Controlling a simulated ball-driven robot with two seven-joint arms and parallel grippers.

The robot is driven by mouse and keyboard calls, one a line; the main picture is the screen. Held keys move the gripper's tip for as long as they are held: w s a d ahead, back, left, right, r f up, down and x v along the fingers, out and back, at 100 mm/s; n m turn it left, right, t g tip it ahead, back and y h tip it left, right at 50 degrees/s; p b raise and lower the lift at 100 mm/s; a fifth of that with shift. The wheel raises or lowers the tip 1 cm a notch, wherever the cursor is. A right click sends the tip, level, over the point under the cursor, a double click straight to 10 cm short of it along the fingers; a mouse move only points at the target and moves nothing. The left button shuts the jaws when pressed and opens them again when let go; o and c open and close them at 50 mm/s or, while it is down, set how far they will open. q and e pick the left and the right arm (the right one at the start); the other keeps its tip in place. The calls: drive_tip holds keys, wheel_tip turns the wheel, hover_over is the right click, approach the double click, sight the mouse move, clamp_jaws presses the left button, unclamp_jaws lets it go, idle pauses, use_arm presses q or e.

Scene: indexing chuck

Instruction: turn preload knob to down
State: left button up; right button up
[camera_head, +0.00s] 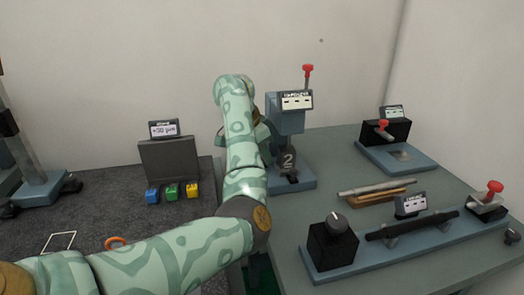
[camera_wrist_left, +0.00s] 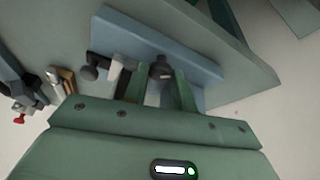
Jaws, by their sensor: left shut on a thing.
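My left arm reaches to the blue-grey upright device (camera_head: 288,122), which has a small display, a red-tipped lever and a dark part marked 2. In the head view my arm hides the left gripper's fingertips. In the left wrist view, a dark round knob (camera_wrist_left: 160,70) with a pale mark sits between the two green fingers of my left gripper (camera_wrist_left: 158,82). The gripper is shut on this knob. I cannot read which way the knob points. My right gripper is not in view.
A black block with a dial (camera_head: 334,243) stands on a blue base at front right, beside a dark bar. Thin rods (camera_head: 375,192) lie mid-table. A black unit (camera_head: 386,132) with a red handle stands behind. Coloured blocks (camera_head: 172,193) sit before a grey panel at left.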

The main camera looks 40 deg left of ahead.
use_arm(q)
drive_tip(key=m+h+p, duration=0.1)
drive_tip(key=m, duration=0.2)
drive_tip(key=shift+w+a+r+m+g+p, duration=0.1)
drive_tip(key=shift+m+g+p, duration=0.2)
drive_tip(key=shift+g, duration=0.1)
drive_tip(key=shift+w+a+m+g+h+p, duration=0.1)
drive_tip(key=shift+m+g+h+p, duration=0.5)
drive_tip(key=shift+m, duration=1.3)
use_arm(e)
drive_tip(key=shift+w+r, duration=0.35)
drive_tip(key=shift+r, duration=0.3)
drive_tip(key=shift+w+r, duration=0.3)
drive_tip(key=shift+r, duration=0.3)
use_arm(q)
drive_tip(key=shift+f, duration=0.2)
drive_tip(key=o, duration=0.7)
drive_tip(key=shift+r, duration=0.1)
